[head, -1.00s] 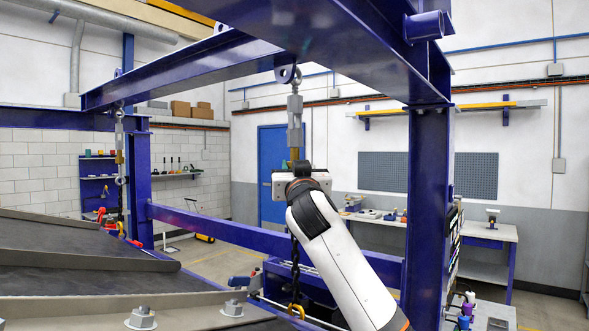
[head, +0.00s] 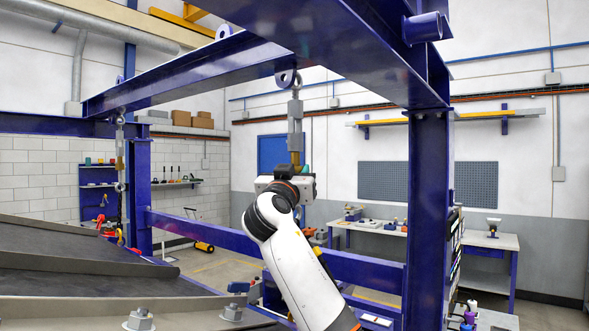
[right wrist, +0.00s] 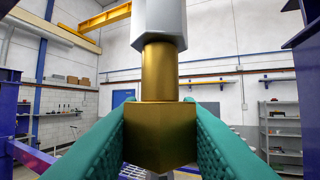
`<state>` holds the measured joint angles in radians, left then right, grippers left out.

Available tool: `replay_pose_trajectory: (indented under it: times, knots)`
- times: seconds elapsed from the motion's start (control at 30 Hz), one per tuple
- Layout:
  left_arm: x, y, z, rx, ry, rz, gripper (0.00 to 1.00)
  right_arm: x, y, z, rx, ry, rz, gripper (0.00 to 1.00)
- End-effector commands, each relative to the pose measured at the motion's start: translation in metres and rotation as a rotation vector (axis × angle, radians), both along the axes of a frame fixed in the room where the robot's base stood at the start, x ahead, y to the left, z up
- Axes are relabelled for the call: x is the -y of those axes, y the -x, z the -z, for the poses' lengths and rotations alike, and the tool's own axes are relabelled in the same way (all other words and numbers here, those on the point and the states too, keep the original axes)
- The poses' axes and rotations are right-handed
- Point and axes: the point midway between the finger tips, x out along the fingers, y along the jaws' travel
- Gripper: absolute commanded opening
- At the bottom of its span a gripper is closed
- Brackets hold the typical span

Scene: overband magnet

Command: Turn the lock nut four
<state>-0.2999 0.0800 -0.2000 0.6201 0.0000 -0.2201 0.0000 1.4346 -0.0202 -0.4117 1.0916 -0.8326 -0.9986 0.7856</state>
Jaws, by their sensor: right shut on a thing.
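A brass hexagonal lock nut (right wrist: 160,138) sits between the two teal fingers of my right gripper (right wrist: 162,140) in the right wrist view. The fingers are shut on its sides. A brass rod (right wrist: 160,72) rises from the nut into a grey turnbuckle body (right wrist: 158,22). In the head view this turnbuckle (head: 295,118) hangs from a lug under the blue beam, with my right gripper (head: 298,171) at its lower brass end. What hangs below is hidden by my right arm. My left gripper is out of view.
A second hanging turnbuckle (head: 120,150) is at the left of the blue frame (head: 428,200). A dark conveyor belt (head: 80,265) with a grey bolted edge fills the lower left. A blue crossbar (head: 215,228) runs behind my arm. Benches stand at the back right.

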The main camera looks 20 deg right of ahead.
Motion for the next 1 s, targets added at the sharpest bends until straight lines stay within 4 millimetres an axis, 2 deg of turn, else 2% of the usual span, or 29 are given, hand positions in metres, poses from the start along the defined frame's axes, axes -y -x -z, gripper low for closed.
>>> replay_pose_trajectory:
  times: [0.3, 0.7, 1.0]
  knots:
    - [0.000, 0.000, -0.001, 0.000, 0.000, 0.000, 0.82, 0.000, 0.000, 0.000, -0.001, 0.001, 0.014, 0.00]
    - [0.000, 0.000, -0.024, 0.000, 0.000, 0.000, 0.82, 0.000, 0.000, -0.002, -0.005, 0.000, 0.227, 0.00]
    - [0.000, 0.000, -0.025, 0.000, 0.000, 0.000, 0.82, 0.000, 0.000, 0.001, -0.001, 0.000, 0.252, 0.00]
